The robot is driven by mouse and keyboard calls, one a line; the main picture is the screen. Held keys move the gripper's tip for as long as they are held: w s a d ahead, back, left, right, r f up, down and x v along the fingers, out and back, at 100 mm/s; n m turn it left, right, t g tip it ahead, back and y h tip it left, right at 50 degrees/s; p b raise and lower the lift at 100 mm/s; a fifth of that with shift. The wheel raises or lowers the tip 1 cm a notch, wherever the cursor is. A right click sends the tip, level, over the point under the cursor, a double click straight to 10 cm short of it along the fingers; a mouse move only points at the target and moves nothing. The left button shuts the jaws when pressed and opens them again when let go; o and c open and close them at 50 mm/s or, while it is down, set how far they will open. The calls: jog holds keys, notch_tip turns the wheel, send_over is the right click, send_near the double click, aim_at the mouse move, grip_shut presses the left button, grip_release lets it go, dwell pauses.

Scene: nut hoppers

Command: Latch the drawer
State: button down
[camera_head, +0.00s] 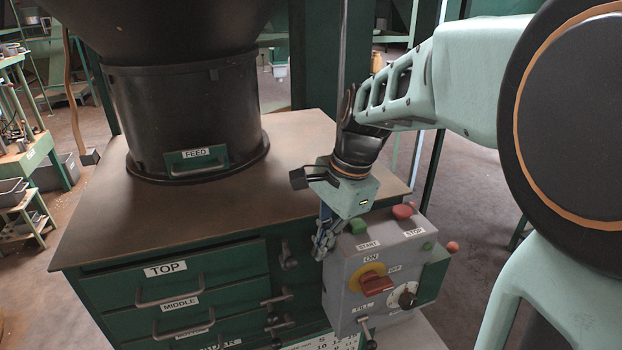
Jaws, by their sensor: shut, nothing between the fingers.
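The green cabinet has several stacked drawers. The top drawer (165,298), labelled TOP, and the middle drawer (183,324), labelled MIDDLE, have bar handles; I cannot tell whether either sits fully flush. Dark latches line the cabinet's right side. The upper latch (287,256) points roughly up and down, while the second latch (277,299) and third latch (279,325) lie roughly sideways. My gripper (321,251) points down, shut and empty, right of the upper latch and at the control box's left edge. It looks apart from the latch; contact with the box is unclear.
The grey control box (365,265) with buttons, a red knob (373,283) and a lever (368,334) stands close right of the latches. A black hopper (185,115) with a FEED hatch (197,159) stands on the brown cabinet top (300,150). Floor shows at left.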

aim_at(289, 263)
jog(key=shift+s+a+r+p, duration=0.15)
jog(key=shift+s+a+p, duration=0.1)
jog(key=shift+s+a, duration=0.45)
jog(key=shift+s+a+r+p, duration=0.15)
jog(key=shift+s+a+p, duration=0.15)
jog(key=shift+a, duration=0.55)
jog(key=shift+a+r, duration=0.1)
